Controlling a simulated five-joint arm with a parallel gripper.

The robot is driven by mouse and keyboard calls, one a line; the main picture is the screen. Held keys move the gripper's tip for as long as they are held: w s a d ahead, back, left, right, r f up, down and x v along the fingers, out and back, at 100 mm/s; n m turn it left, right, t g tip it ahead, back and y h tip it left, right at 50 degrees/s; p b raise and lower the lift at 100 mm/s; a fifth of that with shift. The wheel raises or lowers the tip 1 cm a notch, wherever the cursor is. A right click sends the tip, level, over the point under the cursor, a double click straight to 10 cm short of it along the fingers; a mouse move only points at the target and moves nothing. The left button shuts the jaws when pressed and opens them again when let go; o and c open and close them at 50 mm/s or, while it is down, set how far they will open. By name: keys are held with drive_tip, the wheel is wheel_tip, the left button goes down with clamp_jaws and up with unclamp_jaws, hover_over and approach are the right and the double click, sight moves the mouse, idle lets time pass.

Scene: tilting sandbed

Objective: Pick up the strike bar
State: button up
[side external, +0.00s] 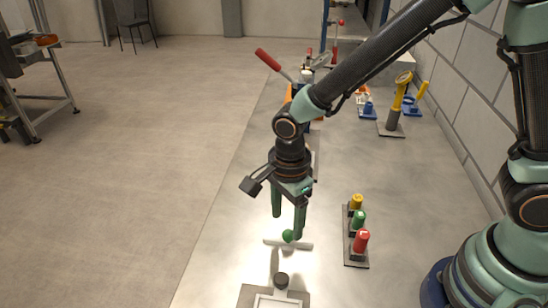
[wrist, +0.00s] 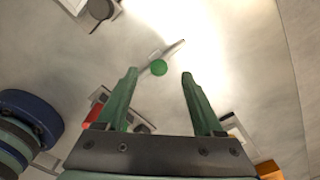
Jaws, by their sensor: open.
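The strike bar appears to be a thin pale bar (side external: 303,245) with a green ball (side external: 288,236) at its middle, lying across the bright part of the bench. It also shows in the wrist view (wrist: 175,49), tilted, with its green ball (wrist: 158,68) between the fingertips as seen from there. My gripper (side external: 287,226) is open and empty, pointing down just over the bar.
A plate with a black knob (side external: 281,281) and pale frame lies nearer the camera. A rack with yellow, green and red knobs (side external: 346,257) stands to the right. A red-handled lever (side external: 268,60) and yellow-topped stands (side external: 403,80) are farther back. The bench left of the bar is clear.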

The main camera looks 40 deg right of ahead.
sight(289, 232)
drive_tip(key=shift+d+f, duration=0.2)
drive_tip(key=shift+f, duration=2.65)
clamp_jaws()
